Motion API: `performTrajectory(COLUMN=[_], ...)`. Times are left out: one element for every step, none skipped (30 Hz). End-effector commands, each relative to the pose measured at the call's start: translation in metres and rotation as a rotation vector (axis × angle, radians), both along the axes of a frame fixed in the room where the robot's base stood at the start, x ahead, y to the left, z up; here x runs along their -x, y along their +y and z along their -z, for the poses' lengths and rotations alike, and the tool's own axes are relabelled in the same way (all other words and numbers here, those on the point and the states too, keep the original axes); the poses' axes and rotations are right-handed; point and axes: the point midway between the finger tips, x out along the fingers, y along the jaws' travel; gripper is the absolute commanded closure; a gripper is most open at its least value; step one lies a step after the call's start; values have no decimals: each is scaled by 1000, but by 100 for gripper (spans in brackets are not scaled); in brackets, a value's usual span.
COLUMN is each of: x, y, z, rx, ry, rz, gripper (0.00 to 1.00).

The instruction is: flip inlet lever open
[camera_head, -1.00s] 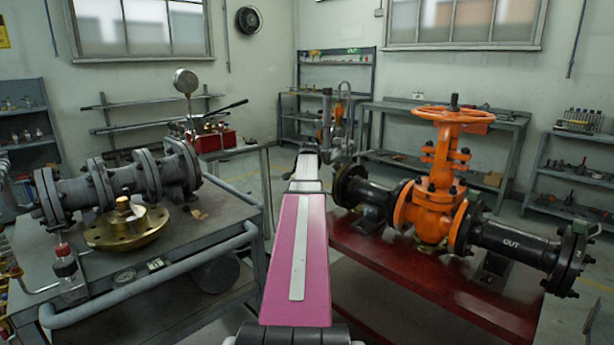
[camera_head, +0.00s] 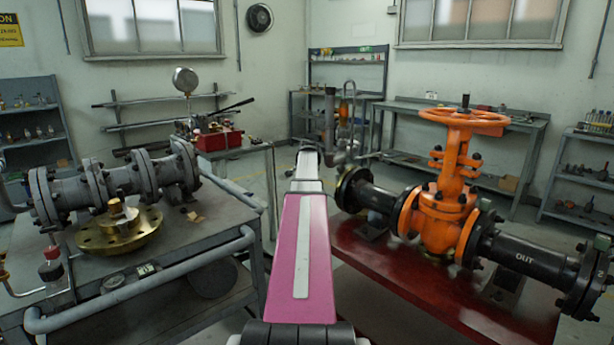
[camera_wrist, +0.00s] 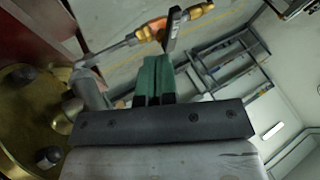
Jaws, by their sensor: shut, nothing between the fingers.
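An orange-handled part (camera_wrist: 150,30) shows in the wrist view just beyond the fingertips, joined to a grey pipe fitting; it may be the inlet lever. A dark flat piece (camera_wrist: 176,30) crosses it. In the head view, a small orange part (camera_head: 344,113) sits by the grey upright pipe (camera_head: 329,120) at the inlet end of the valve line. My gripper (camera_wrist: 153,65) has green fingers, shut and empty, close to the orange-handled part; contact cannot be told. In the head view my arm hides my gripper.
The orange gate valve (camera_head: 445,210) with its handwheel (camera_head: 465,120) stands on a red bench (camera_head: 400,290) at right. A grey cart (camera_head: 190,250) with flanged pipe and a brass flange (camera_head: 120,232) stands at left. A brass flange (camera_wrist: 15,110) is left of my gripper in the wrist view.

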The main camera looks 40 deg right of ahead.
Motion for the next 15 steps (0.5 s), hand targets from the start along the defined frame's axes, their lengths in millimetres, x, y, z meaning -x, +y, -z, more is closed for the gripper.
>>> performTrajectory(x=[-5,-7,-10,-13,-15,-19,-22,-25,-28,-30,-33,-36,-37,-39,-41], y=[-3,-5,-7,-9,-10,-13,-15,-16,-19,-20,-22,-24,-25,-26,-27], z=[5,9,13,18,22,28,32,36,41,46,50,54,57,59,62], rx=[0,0,-1,-1,-2,-2,-1,-1,-1,-2,-2,-1,-1,0,0], ry=[0,0,1,1,1,1,1,0,1,1,1,1,0,0,0], rz=[0,0,0,0,0,0,0,0,0,0,0,0,0,0,0], gripper=[100,100,100,100,100,100,100,100,100,100,100,100,100,100,100])
